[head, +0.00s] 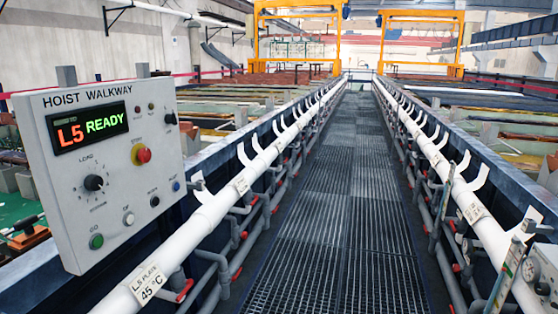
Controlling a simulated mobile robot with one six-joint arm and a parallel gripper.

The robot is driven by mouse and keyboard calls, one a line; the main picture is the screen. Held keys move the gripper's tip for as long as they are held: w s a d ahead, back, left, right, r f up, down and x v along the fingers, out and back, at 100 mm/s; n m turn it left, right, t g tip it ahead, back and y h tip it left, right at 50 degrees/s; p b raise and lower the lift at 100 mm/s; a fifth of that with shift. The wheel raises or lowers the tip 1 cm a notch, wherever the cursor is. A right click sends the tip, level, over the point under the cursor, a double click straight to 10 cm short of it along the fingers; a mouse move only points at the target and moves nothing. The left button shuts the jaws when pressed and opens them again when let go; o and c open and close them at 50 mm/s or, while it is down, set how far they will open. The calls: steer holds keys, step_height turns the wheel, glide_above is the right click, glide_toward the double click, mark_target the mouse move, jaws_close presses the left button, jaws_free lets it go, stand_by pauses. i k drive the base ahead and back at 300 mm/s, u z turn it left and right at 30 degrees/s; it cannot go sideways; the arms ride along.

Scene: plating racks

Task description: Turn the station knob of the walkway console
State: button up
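The walkway console (60,225) is a pale grey panel marked HOIST WALKWAY at the left in the head view. Its display (87,128) reads L5 in red and READY in green. A large black knob (94,183) with a dial scale sits below the display; small text above it looks like LOAD. A smaller black knob (171,119) sits at the upper right. My gripper is not in view, and nothing covers the console face.
A red stop button (143,155), a green button (96,241) and a blue button (176,186) share the panel. A white pipe (205,222) with upright hooks runs beside it. The grated walkway (335,200) is clear between the pipes.

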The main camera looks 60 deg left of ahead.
mark_target(92, 183)
steer(key=u, duration=2.95)
steer(key=k, duration=0.45)
steer(key=u, duration=0.05)
steer(key=i, duration=1)
steer(key=z, duration=0.3)
